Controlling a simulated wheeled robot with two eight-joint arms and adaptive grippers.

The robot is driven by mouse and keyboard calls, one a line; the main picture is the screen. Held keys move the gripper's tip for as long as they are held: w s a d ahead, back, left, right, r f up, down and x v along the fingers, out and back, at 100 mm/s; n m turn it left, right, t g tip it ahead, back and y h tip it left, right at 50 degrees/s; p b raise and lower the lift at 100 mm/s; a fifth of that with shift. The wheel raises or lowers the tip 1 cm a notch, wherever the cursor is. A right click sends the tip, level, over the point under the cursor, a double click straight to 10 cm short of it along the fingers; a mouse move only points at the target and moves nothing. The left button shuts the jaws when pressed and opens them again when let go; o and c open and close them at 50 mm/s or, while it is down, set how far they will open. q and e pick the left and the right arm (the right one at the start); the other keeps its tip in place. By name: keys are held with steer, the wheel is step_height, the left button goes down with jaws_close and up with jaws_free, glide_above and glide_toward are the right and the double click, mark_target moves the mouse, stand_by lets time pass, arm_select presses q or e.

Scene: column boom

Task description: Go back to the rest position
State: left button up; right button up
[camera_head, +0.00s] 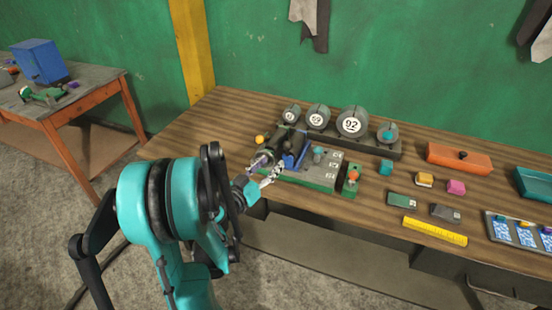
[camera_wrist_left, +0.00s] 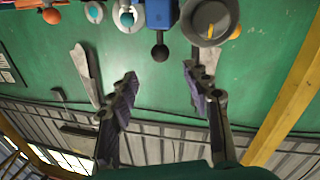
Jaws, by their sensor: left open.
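My left arm reaches in from the lower left, and its gripper (camera_head: 268,170) is at the front left of the wooden workbench (camera_head: 310,207), close to a grey and green fixture (camera_head: 318,178) with a blue part. In the left wrist view the two fingers of my left gripper (camera_wrist_left: 162,92) stand apart with nothing between them. Beyond them are a blue block with a black ball knob (camera_wrist_left: 160,52) and a grey round part (camera_wrist_left: 212,20). From these views I cannot tell whether the gripper touches the fixture. My right gripper is not in view.
Round numbered weights (camera_head: 352,122) stand in a rack behind the fixture. A second table (camera_head: 75,97) stands at left, with open floor between.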

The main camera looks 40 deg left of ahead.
arm_select(q)
steer(key=shift+s, duration=0.2)
stand_by(0.4)
steer(key=s+d+f+m+g+h, duration=0.2)
steer(key=d+m+g+h, duration=0.3)
steer(key=d, duration=1.3)
steer(key=s+d+f+n+g+y, duration=0.1)
steer(key=s+d+g+y, duration=0.1)
steer(key=s, duration=0.4)
steer(key=s+d+n+g+y, duration=0.1)
steer(key=s+d+g+y, duration=0.1)
steer(key=s, duration=0.5)
steer(key=shift+s+d+f+g, duration=0.25)
steer(key=shift+d+f+g, duration=0.15)
steer(key=shift+d+g, duration=0.45)
